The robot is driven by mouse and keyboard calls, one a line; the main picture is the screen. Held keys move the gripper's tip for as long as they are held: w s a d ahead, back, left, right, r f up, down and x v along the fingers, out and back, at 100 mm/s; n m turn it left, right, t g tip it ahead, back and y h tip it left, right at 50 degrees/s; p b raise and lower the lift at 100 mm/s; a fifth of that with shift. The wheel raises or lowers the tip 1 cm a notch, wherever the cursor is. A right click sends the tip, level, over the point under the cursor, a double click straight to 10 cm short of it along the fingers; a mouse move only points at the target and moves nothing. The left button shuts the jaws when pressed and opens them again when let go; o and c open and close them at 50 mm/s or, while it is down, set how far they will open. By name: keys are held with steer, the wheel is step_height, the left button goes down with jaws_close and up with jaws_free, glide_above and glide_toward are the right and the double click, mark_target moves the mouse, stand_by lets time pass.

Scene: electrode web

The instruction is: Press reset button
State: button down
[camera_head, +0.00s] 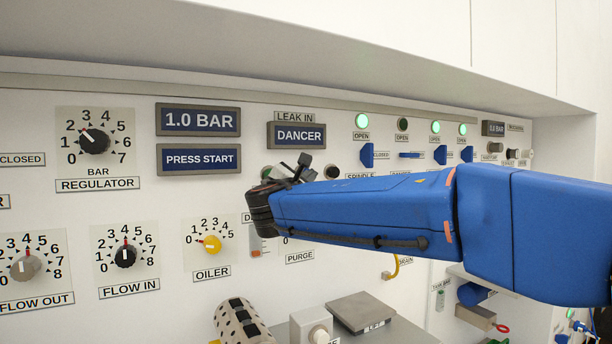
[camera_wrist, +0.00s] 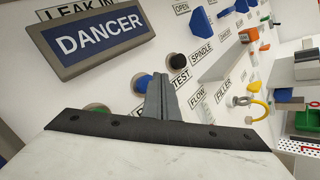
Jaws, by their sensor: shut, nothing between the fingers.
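No label reading reset is legible in either view. In the wrist view a row of round buttons sits below the DANCER display: a green one (camera_wrist: 97,108), a blue one (camera_wrist: 143,84) and a black one (camera_wrist: 178,61) near a TEST label. My gripper (camera_wrist: 162,78) is shut and empty, its tips over the panel just beside the blue button and partly covering the labels there. Contact cannot be told. In the head view my gripper (camera_head: 304,160) is in front of the row, between the green button (camera_head: 266,172) and the black button (camera_head: 332,171); it hides the blue one.
Displays read 1.0 BAR (camera_head: 198,120), PRESS START (camera_head: 199,159) and DANCER (camera_head: 297,135). Dials, including the yellow oiler knob (camera_head: 212,244), lie left and below. Blue valve handles (camera_head: 367,154) are to the right.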

steer(key=shift+s+d, duration=0.1)
steer(key=shift+s, duration=0.05)
steer(key=s+d, duration=0.1)
steer(key=s, duration=0.1)
steer(key=s+d, duration=0.1)
steer(key=s, duration=0.1)
steer(key=shift+d, duration=0.35)
stand_by(0.4)
stand_by(0.4)
steer(key=s+d+f+m+g+h, duration=0.1)
steer(key=s+d+f+m+g, duration=0.25)
steer(key=d+f, duration=0.5)
steer(key=s+d+f+m+g+h, duration=0.1)
steer(key=s+d+f+m+g, duration=0.3)
steer(key=d, duration=0.7)
steer(key=s+d+f+m+g+h, duration=0.1)
steer(key=s+d+f+m+g, duration=0.1)
steer(key=s+d+f+m, duration=0.45)
steer(key=s+d+f+m+g+y, duration=0.3)
steer(key=s+d+f+m+g, duration=0.15)
steer(key=s+d+f, duration=0.7)
steer(key=s+a+f+m+y, duration=0.3)
steer(key=s+a+f+m, duration=0.2)
steer(key=s+f+m, duration=0.3)
steer(key=s+f, duration=0.3)
steer(key=shift+s+f+y, duration=0.35)
steer(key=shift+y, duration=0.05)
